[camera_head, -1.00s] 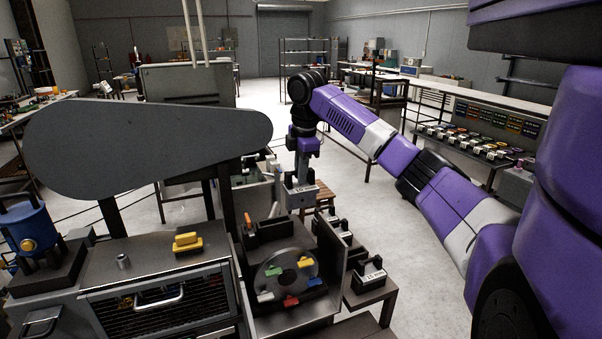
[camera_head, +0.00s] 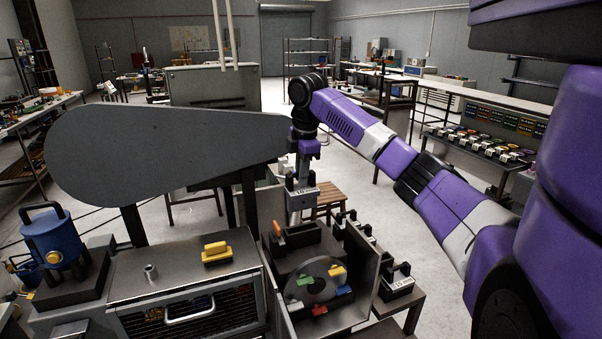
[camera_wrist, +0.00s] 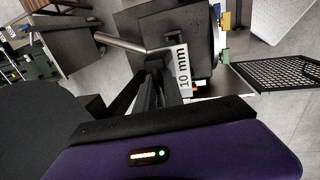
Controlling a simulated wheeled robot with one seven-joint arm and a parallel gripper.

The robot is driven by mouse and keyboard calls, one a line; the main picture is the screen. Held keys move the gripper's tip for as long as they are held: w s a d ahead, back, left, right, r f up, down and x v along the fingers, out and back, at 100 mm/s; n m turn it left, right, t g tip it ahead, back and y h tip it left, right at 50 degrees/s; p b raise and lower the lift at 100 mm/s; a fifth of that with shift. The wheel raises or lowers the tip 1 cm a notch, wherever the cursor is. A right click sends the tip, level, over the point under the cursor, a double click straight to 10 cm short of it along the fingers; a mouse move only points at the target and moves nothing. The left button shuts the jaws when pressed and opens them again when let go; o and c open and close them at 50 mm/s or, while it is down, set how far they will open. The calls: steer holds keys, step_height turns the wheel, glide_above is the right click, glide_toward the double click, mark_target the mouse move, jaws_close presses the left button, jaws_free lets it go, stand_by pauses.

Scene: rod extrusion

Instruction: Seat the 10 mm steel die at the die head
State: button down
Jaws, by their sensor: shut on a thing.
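My gripper (camera_head: 303,183) is shut on the 10 mm steel die (camera_head: 301,197), a grey block with a white label. In the wrist view the label (camera_wrist: 183,68) reads "10 mm". My gripper's fingers (camera_wrist: 155,70) hold it upright, and they hide part of it. The die hangs in the air behind and above the die head (camera_head: 317,281), a dark round disc with red, green, blue and yellow clamps around it, on the machine's front. The die appears apart from the head.
A dark block with an orange handle (camera_head: 278,237) sits behind the die head. An upright side plate (camera_head: 361,275) stands right of it. Other labelled dies (camera_head: 396,280) stand on a side table. A large grey guard (camera_head: 160,155) and a yellow-handled block (camera_head: 216,252) are at left.

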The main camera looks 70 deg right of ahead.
mark_target(302, 192)
steer(key=shift+f+b, duration=1.35)
steer(key=shift+f, duration=1.5)
steer(key=shift+p, duration=0.9)
step_height(302, 192, down, 7)
steer(key=b, duration=0.2)
steer(key=shift+b, duration=0.35)
stand_by(2.5)
steer(key=c, duration=1.4)
jaws_free()
steer(key=shift+o, duration=0.2)
